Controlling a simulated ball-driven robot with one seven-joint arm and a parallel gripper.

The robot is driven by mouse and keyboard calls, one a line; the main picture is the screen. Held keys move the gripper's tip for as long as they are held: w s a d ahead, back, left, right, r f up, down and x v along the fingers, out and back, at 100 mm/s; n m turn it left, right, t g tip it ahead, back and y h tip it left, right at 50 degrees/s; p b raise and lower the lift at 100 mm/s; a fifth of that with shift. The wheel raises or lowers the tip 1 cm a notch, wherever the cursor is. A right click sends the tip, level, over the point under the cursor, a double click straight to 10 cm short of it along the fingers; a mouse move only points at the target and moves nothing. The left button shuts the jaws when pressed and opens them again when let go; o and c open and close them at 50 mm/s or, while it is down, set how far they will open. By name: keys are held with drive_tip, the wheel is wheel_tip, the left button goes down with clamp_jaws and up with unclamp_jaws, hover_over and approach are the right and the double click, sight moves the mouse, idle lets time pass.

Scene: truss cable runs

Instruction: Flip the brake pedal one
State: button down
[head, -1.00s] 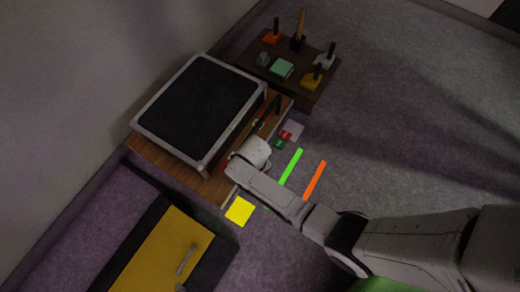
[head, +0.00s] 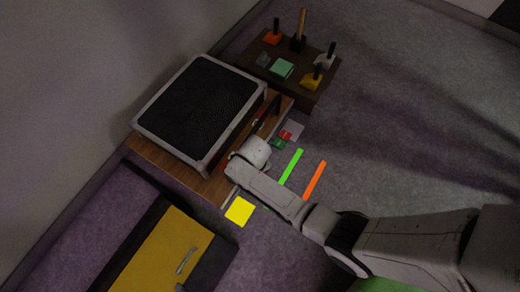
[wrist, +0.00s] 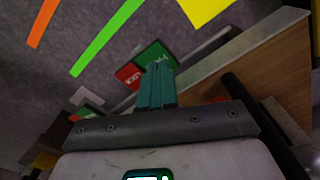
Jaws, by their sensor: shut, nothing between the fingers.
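My gripper shows in the wrist view (wrist: 156,72) as teal fingers pressed together with nothing between them. The fingertips appear over a green label (wrist: 154,52) beside a red label (wrist: 129,75). In the head view my wrist covers the gripper at the front edge of the wooden base (head: 150,157). A dark bar, possibly a lever, lies right of the fingers in the wrist view (wrist: 252,105), apart from them. No part is clearly readable as brake pedal one. A second red and green label pair (head: 283,139) lies farther along the base's front edge.
A black-topped, grey-framed platform (head: 200,108) stands on the base. A dark board (head: 308,92) with several coloured handled blocks stands behind. A yellow square (head: 239,211) and green (head: 291,166) and orange (head: 315,180) strips mark the floor. A yellow panel (head: 165,250) lies front left.

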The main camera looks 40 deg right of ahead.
drive_tip(key=shift+f+b, duration=1)
drive_tip(key=shift+f, duration=0.35)
idle(0.6)
drive_tip(key=shift+r, duration=0.1)
wheel_tip(320, 180, up, 7)
drive_tip(key=p, duration=0.7)
drive_tip(key=shift+p, duration=0.3)
idle(0.4)
